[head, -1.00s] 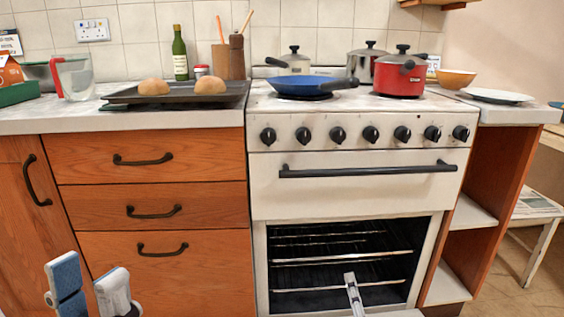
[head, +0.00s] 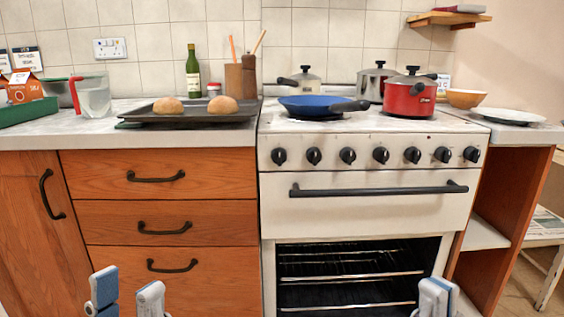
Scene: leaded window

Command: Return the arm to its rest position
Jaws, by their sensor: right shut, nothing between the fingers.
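My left gripper (head: 128,294) is at the bottom left, in front of the wooden drawers. Its two fingertips stand apart with nothing between them. My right gripper (head: 436,297) is at the bottom edge, in front of the lower right of the oven. It is shut and empty. Most of both arms is below the picture. The oven (head: 363,204) has its cavity uncovered, with wire racks (head: 350,280) inside; its lowered door is out of sight.
A baking tray (head: 143,116) with two buns (head: 168,105) lies on the left counter. A blue pan (head: 313,104) and a red pot (head: 410,98) stand on the stove. A wooden shelf unit (head: 513,200) stands right of the stove.

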